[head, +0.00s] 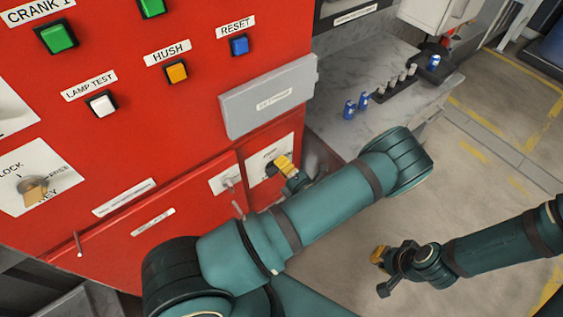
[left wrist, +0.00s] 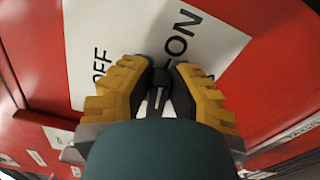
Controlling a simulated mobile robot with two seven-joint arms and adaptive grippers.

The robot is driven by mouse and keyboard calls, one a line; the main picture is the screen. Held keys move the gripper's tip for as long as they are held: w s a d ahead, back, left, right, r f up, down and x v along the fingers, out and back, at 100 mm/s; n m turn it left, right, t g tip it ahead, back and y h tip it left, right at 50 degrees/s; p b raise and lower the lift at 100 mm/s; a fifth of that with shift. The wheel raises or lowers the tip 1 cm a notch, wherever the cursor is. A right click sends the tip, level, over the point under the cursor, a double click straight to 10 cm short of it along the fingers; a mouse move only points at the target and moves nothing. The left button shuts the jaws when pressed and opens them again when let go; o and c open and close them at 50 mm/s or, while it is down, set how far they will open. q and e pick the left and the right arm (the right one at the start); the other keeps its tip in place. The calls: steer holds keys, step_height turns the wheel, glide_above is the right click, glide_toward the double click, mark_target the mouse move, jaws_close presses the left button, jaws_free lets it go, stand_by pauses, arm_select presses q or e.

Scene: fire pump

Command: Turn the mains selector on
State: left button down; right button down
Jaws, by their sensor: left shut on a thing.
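The mains selector is a dark knob (left wrist: 160,88) on a white plate (left wrist: 145,30) marked OFF and ON, low on the red cabinet. In the left wrist view OFF is on the left and ON at the upper right. My left gripper (head: 286,167) is at this plate, with its yellow-padded fingers (left wrist: 160,95) shut on the knob from both sides. The fingers hide much of the knob, so its exact setting is hard to tell. My right gripper (head: 381,272) hangs over the floor at the lower right, away from the cabinet, its fingers apart and empty.
A grey box (head: 268,97) juts out of the red panel above the selector. Coloured push buttons and a key lock plate (head: 35,178) are further left. A marble-topped counter (head: 345,72) with blue cans and small cylinders is behind. The floor (head: 500,190) at right is clear.

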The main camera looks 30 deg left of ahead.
arm_select(q)
steer(key=shift+a+f+m, duration=0.1)
steer(key=shift+f+m, duration=0.15)
steer(key=shift+m, duration=0.85)
steer(key=c, duration=0.9)
jaws_free()
steer(key=shift+a, duration=0.1)
steer(key=shift+d, duration=0.25)
steer(key=shift+s+d, duration=0.15)
steer(key=shift+d, duration=0.15)
steer(key=v, duration=1.1)
